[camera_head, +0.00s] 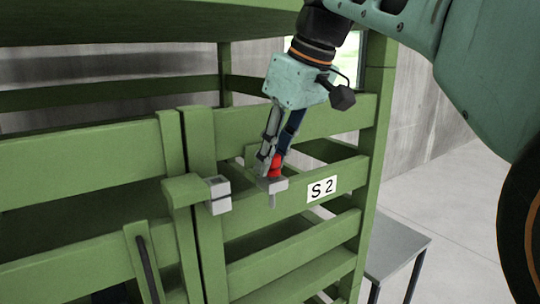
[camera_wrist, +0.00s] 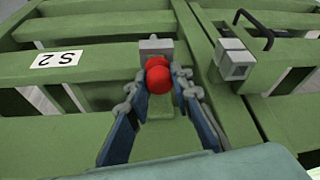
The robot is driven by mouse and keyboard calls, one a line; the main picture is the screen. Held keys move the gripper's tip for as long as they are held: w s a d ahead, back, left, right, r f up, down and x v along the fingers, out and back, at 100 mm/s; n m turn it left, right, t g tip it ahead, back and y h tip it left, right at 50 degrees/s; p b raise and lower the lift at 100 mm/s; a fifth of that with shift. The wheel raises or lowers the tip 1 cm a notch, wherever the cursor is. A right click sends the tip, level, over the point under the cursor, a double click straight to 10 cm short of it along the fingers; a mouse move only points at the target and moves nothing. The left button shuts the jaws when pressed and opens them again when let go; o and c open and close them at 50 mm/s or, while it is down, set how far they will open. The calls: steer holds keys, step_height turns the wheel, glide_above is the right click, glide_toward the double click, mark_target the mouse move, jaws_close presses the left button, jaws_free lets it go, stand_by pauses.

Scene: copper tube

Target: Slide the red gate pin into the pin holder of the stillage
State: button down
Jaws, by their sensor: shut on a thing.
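The red gate pin (camera_head: 276,167) is upright or nearly so, its red head between the fingers of my gripper (camera_head: 272,158). The gripper is shut on it. In the wrist view the round red head (camera_wrist: 158,75) lies between both fingertips. The pin holder is a small grey block (camera_head: 272,184) on the green stillage rail, directly under the red head. A grey rod end (camera_head: 272,201) sticks out below the block, so the pin appears to be through it. The holder also shows in the wrist view (camera_wrist: 155,46), just beyond the head. The fingers hide part of the pin.
The green stillage (camera_head: 100,185) has slatted sides and posts. A second grey block pair (camera_head: 217,195) sits left of the holder at the gate post. A white "S 2" label (camera_head: 322,189) is on the rail to the right. A grey table (camera_head: 400,243) stands at lower right.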

steer(key=shift+f, duration=0.35)
steer(key=c, duration=1.6)
jaws_free()
steer(key=shift+r, duration=0.1)
steer(key=v, duration=1.2)
